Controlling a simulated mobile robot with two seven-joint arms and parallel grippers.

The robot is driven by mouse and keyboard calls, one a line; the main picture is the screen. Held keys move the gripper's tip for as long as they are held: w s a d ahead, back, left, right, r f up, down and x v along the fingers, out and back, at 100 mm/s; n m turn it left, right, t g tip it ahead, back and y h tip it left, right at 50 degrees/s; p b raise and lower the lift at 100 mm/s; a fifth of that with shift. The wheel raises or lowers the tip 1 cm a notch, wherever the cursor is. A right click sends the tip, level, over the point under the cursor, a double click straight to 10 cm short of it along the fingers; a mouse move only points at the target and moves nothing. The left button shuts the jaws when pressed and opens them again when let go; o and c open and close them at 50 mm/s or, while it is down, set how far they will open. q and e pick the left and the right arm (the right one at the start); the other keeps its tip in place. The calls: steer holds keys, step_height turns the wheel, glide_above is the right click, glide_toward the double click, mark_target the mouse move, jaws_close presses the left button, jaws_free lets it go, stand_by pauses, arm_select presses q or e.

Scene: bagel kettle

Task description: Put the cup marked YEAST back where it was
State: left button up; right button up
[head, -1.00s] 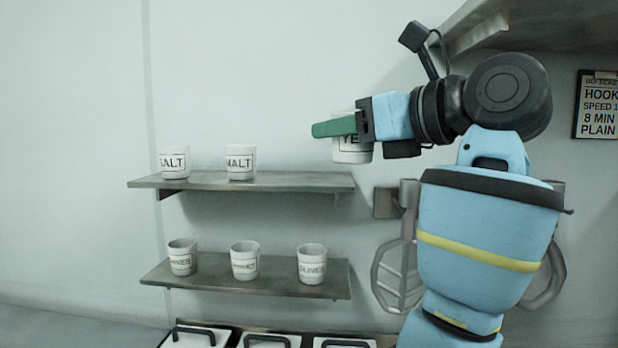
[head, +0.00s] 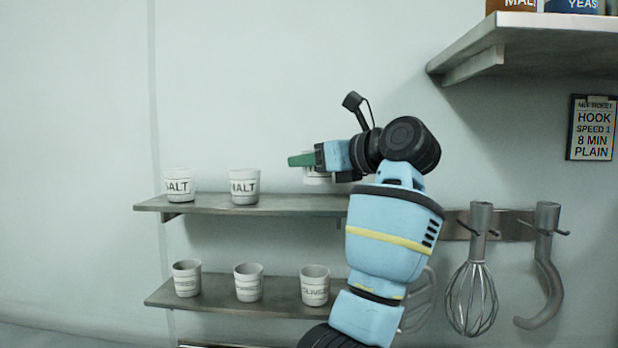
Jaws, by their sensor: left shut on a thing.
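My left gripper (head: 306,160) is shut on a white cup (head: 317,180) near the right end of the upper shelf (head: 215,205). Its green fingers lie across the cup and hide most of it, so its label cannot be read now. A small gap seems to show between the cup and the shelf, but I cannot tell for sure whether they touch. The SALT cup (head: 178,186) and the MALT cup (head: 244,187) stand upright on the same shelf, to the left. My right gripper is not in view.
The lower shelf (head: 225,295) bears several white cups, one of them marked OLIVES (head: 315,287). A whisk (head: 472,280) and a dough hook (head: 547,270) hang at right.

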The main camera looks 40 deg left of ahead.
mark_target(310, 179)
arm_select(q)
steer(key=shift+w+a, duration=0.1)
steer(key=shift+a, duration=0.2)
steer(key=f, duration=0.3)
steer(key=shift+w+a, duration=0.15)
steer(key=shift+a, duration=0.2)
steer(key=shift+d+f, duration=0.1)
steer(key=shift+f, duration=0.2)
steer(key=shift+f, duration=0.2)
steer(key=o, duration=1)
steer(key=shift+r, duration=0.1)
